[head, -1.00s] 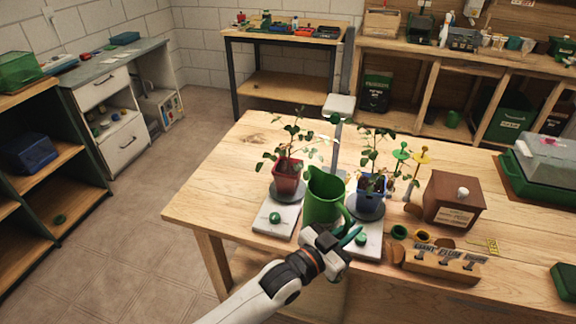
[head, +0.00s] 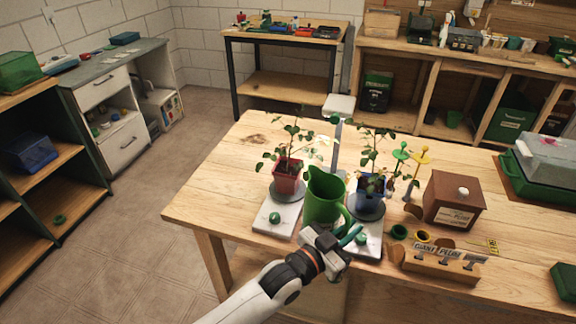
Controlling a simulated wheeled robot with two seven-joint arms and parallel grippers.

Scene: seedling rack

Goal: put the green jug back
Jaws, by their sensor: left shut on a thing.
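The green jug (head: 324,196) is upright at the front of the wooden table (head: 240,162), between two plants on white bases. My left gripper (head: 341,238) is at the jug's handle side, shut on the jug, and hides the lower part of the handle. I cannot tell whether the jug's bottom touches anything. My right gripper is not in view.
A red pot (head: 288,177) with a plant stands left of the jug, and a blue pot (head: 370,187) with a plant stands right of it, both close. A brown box (head: 453,201) and a wooden label holder (head: 438,263) are further right. The table's left part is clear.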

